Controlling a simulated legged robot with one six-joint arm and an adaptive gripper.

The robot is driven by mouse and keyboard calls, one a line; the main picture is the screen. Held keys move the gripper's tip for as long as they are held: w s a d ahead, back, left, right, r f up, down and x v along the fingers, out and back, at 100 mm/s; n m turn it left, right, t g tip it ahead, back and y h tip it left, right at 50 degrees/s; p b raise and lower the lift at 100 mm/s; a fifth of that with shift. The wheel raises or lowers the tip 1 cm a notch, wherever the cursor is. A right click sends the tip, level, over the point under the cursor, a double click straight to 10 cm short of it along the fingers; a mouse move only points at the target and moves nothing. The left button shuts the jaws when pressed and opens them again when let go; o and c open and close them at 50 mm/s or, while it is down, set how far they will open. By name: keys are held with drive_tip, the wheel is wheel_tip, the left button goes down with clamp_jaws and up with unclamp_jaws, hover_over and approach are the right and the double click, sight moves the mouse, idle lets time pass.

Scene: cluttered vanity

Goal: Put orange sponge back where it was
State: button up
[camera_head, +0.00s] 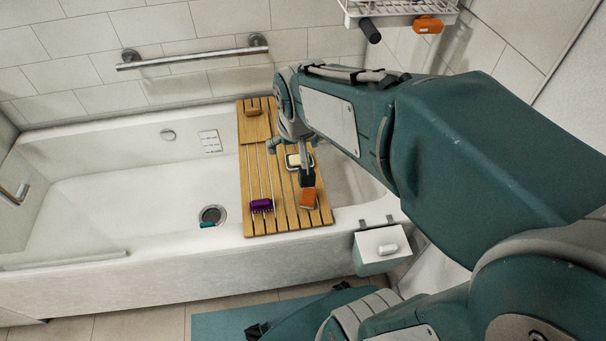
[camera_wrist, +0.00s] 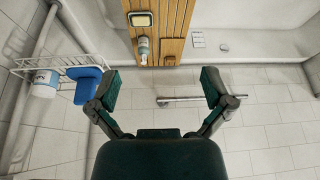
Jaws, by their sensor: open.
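The orange sponge (camera_head: 308,199) lies near the front end of the wooden bath tray (camera_head: 287,224), against or close to a dark upright item. I do not make the sponge out in the wrist view. My gripper (camera_wrist: 160,89) is open, with its two fingers wide apart and nothing between them. It faces the tiled wall behind the tub. In the head view it is mostly hidden by my wrist, above the tray's middle, apart from the sponge.
The tray also holds a purple-headed brush (camera_head: 262,205), a soap dish (camera_head: 293,161), a wooden block (camera_head: 253,109) and a bottle (camera_wrist: 143,50). A blue object (camera_wrist: 87,79) and white container (camera_wrist: 45,84) show on the rack. A grab bar (camera_head: 190,56) crosses the wall.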

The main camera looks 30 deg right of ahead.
drive_tip(key=s+a+r+n, duration=0.1)
drive_tip(key=s+r, duration=0.1)
drive_tip(key=s, duration=0.3)
drive_tip(key=s+a+r+n+t, duration=0.1)
drive_tip(key=s+a+r, duration=0.1)
drive_tip(key=s, duration=0.4)
drive_tip(key=shift+s+a+r+n+y, duration=0.2)
drive_tip(key=shift+s+r+n+y, duration=0.1)
drive_tip(key=shift+y, duration=0.1)
drive_tip(key=shift+w, duration=0.1)
idle(0.3)
